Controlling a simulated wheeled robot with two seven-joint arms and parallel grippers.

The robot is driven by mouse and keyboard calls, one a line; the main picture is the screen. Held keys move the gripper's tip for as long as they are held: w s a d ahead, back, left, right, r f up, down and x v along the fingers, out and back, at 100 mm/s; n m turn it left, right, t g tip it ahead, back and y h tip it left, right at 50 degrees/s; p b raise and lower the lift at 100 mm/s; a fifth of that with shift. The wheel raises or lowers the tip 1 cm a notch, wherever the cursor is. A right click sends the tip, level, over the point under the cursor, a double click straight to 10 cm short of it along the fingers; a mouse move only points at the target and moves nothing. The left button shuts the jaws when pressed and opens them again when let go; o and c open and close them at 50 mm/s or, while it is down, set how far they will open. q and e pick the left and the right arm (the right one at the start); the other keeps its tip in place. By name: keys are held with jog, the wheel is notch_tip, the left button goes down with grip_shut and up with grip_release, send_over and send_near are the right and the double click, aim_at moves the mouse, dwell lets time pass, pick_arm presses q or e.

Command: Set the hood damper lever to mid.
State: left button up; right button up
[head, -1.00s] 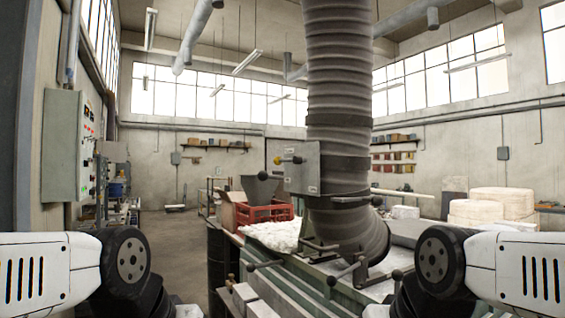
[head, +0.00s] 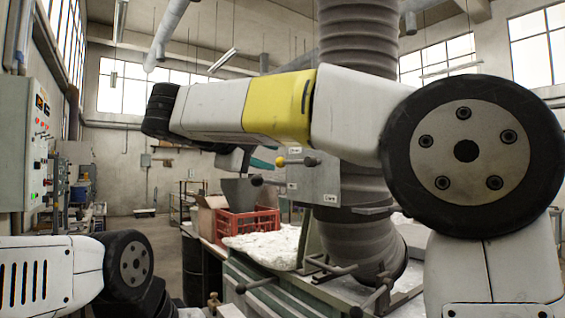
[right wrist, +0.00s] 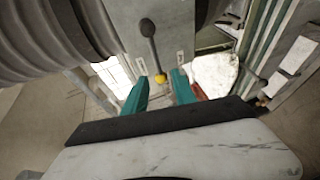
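The box has small labels, too small to read surely. My right gripper reaches over from the right, and its teal finger (head: 262,163) is just left of the knob. In the right wrist view the two teal fingers (right wrist: 160,77) are apart, with the yellow knob (right wrist: 161,78) between their tips; contact cannot be told. My left gripper is out of view.
The ribbed duct (head: 358,120) rises behind my right arm. Below are a bench with a white heap (head: 265,245), a red crate (head: 247,222) and a grey hopper (head: 243,194). Handles (head: 255,285) jut from the bench front. An electrical cabinet (head: 37,140) is on the left wall.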

aim_at(287, 162)
jog(key=x, duration=0.7)
jog(key=shift+w+r, duration=0.15)
jog(key=shift+w, duration=0.15)
grip_shut()
dwell(1.2)
